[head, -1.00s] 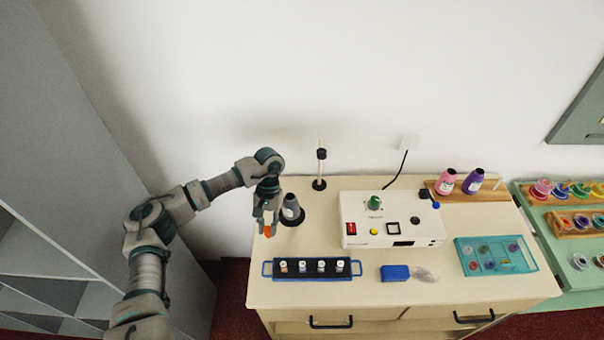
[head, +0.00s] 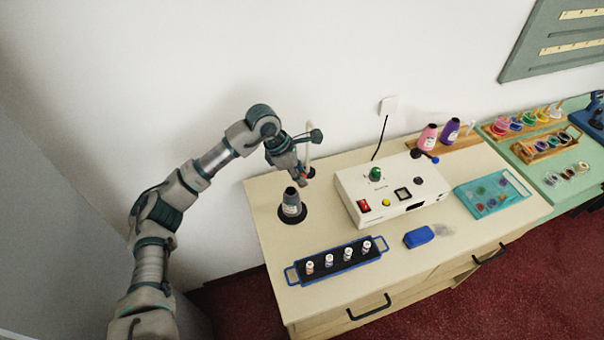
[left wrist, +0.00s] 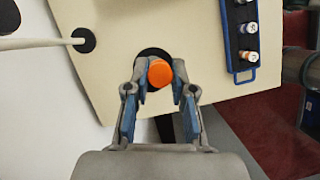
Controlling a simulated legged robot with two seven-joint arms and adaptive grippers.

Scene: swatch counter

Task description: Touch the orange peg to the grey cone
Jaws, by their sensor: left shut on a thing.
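My left gripper (head: 301,176) is shut on the orange peg (left wrist: 159,73), whose round end shows between the fingers in the left wrist view. The grey cone (head: 291,203) stands upright on a black disc at the left of the counter, with a pale label on its side. In the head view the gripper is above and slightly right of the cone's tip, apart from it in the picture. In the left wrist view the peg overlaps a black disc (left wrist: 150,53) and the cone itself is hidden. My right gripper is not in view.
A thin pale rod stand (head: 309,155) is close behind the gripper. A white control box (head: 390,190) stands to the right. A blue-handled rack (head: 337,262) with several vials lies in front. A blue block (head: 418,237) and teal tray (head: 492,193) are farther right.

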